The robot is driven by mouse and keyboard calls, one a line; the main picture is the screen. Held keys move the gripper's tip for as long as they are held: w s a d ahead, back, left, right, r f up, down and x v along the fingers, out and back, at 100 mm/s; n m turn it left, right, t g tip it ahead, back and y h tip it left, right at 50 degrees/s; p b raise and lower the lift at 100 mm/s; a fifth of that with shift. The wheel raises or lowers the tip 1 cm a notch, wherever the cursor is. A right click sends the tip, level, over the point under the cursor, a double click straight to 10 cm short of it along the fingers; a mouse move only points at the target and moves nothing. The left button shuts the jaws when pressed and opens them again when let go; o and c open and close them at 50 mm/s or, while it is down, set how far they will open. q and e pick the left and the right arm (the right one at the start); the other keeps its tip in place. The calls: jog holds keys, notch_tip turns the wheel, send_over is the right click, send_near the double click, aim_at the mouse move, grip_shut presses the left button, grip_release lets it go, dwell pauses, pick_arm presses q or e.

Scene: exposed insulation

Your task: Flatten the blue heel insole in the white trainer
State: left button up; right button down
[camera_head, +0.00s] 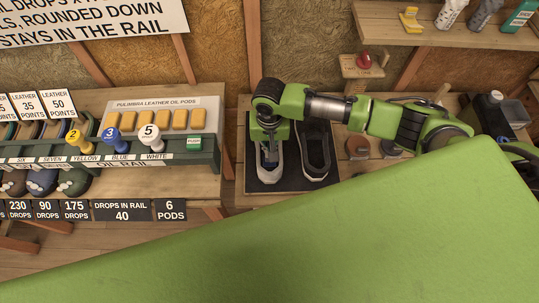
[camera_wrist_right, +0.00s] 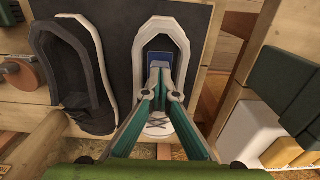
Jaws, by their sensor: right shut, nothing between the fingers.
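The white trainer (camera_wrist_right: 185,52) lies on a dark mat (camera_wrist_right: 117,32), seen from above in the right wrist view; its pale rim also shows in the head view (camera_head: 267,184). The blue heel insole (camera_wrist_right: 157,56) shows inside its opening, at the fingertips. My right gripper (camera_wrist_right: 160,68) is shut and empty, its fingers pointing down into the trainer. I cannot tell whether the tips touch the insole, and they hide part of it. In the head view my right gripper (camera_head: 269,160) is over the trainer, partly hidden by its own arm. My left gripper is not in view.
A dark grey shoe (camera_head: 316,152) lies right beside the trainer on the mat. A rack with oil pods (camera_head: 178,120) and coloured knobs stands on the left bench. A small wooden stand with a red item (camera_head: 363,62) is behind. A shelf (camera_head: 365,22) hangs at upper right.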

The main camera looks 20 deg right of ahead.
jog(key=shift+f, duration=0.7)
jog(key=shift+r, duration=0.1)
dwell(0.4)
notch_tip(320, 180, up, 7)
jog(key=p, duration=0.8)
dwell(0.4)
jog(key=shift+s, duration=0.1)
